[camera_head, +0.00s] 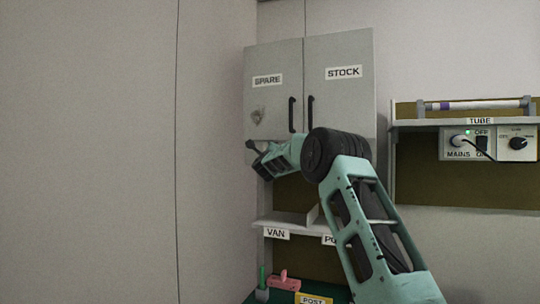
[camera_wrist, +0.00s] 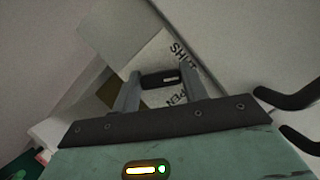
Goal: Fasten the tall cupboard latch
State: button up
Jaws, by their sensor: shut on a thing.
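The tall grey cupboard (camera_head: 340,98) has two closed-looking doors marked SPARE and STOCK, each with a black upright handle. My gripper (camera_head: 258,157) is at the lower left of the SPARE door, seen side-on in the head view. In the wrist view my gripper (camera_wrist: 160,80) has its two grey fingers on either side of a short dark latch grip (camera_wrist: 154,79) and is shut on it. Behind the grip is a white plate (camera_wrist: 160,53) lettered SHUT, with a partly covered second word ending in PEN. The rest of the latch is hidden by my fingers.
Black door handles (camera_wrist: 290,98) stick out at the right in the wrist view. Below the cupboard is a shelf (camera_head: 262,222) marked VAN. A TUBE shelf (camera_head: 450,122) with a switch box (camera_head: 466,146) is at the right. Bare wall fills the left.

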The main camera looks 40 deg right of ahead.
jog(key=n+y+p, duration=0.1)
jog(key=n+p, duration=0.2)
jog(key=n+y+p, duration=0.1)
jog(key=n+p, duration=0.2)
jog(key=shift+r+g, duration=0.15)
jog(key=shift+g, duration=0.25)
dwell(0.3)
jog(key=o, duration=1)
jog(key=shift+a, duration=0.1)
jog(key=b+v, duration=0.7)
jog(key=v, duration=1)
jog(key=shift+s+r, duration=0.1)
jog(key=shift+s, duration=0.1)
